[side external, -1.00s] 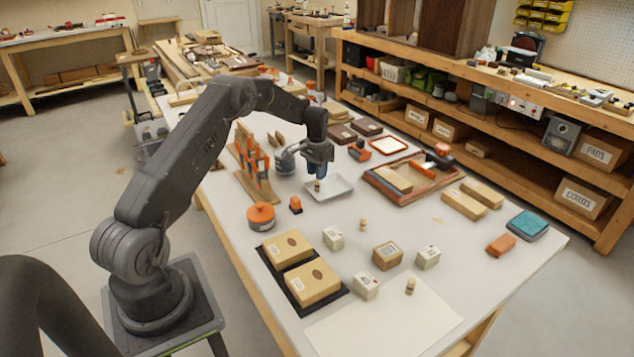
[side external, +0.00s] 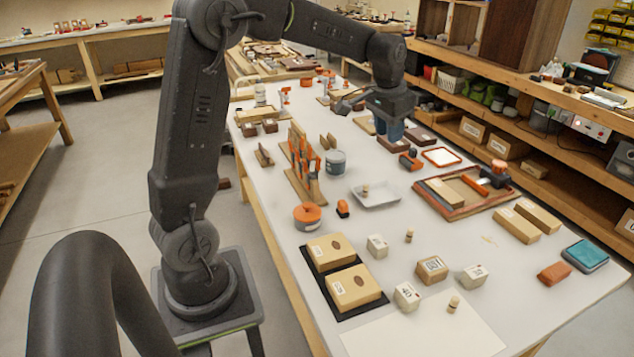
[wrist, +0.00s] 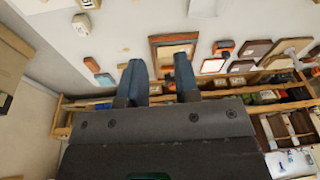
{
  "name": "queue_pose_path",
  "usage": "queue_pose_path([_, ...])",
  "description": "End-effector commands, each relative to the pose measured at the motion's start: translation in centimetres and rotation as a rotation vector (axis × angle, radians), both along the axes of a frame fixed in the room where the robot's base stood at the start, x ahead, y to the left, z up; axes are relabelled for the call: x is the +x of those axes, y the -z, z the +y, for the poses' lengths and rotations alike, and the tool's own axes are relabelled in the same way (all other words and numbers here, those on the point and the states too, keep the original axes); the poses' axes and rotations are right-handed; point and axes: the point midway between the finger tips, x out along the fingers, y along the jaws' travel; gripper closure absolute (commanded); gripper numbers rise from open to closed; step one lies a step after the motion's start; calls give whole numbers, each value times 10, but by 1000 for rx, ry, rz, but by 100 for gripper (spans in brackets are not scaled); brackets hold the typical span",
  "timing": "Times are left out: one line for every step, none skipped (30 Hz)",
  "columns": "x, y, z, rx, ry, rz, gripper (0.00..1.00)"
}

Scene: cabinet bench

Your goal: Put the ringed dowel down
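A small wooden dowel (side external: 366,190) stands in the shallow white tray (side external: 385,199) in the side view. It looks upright, but its ring is too small to make out. My gripper (side external: 390,133) is raised well above the table, behind and apart from the tray. In the wrist view my gripper (wrist: 159,78) has its two blue fingers spread with nothing between them. Two other small dowels, one near the white block (side external: 409,236) and one near the front (side external: 453,304), stand on the table.
Several labelled blocks (side external: 431,269) and two boxes on a black mat (side external: 375,303) fill the front. An orange-clamped rack (side external: 302,160) and a grey tub (side external: 336,162) stand left of the tray. A wooden frame tray (side external: 456,211) lies to its right.

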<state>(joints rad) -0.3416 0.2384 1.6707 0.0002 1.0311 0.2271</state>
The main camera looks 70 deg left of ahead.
Motion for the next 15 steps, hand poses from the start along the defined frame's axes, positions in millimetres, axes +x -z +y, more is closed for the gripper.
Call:
queue_pose_path([-18, -16, -21, 6, 15, -29, 71])
queue_pose_path([-29, -22, -32, 8, 22, -43, 71])
queue_pose_path([-44, -29, -46, 10, 30, -64, 71])
queue_pose_path([-55, -34, -56, 11, 35, -79, 71])
queue_pose_path([-67, -38, -65, 11, 42, -95, 71])
queue_pose_path([-83, -42, -77, 10, 50, -112, 71])
queue_pose_path([-95, -44, -86, 10, 57, -128, 71])
queue_pose_path([-108, -45, -94, 9, 63, -143, 71])
queue_pose_path([-124, -46, -104, 7, 70, -163, 71])
queue_pose_path([-137, -46, -111, 5, 78, -178, 71])
queue_pose_path([-149, -45, -118, 3, 83, -191, 71])
queue_pose_path([-164, -43, -125, -1, 91, -210, 71])
queue_pose_path([-174, -41, -130, -3, 97, -224, 71])
queue_pose_path([-184, -38, -135, -6, 101, -235, 71])
queue_pose_path([-196, -35, -139, -10, 106, -250, 71])
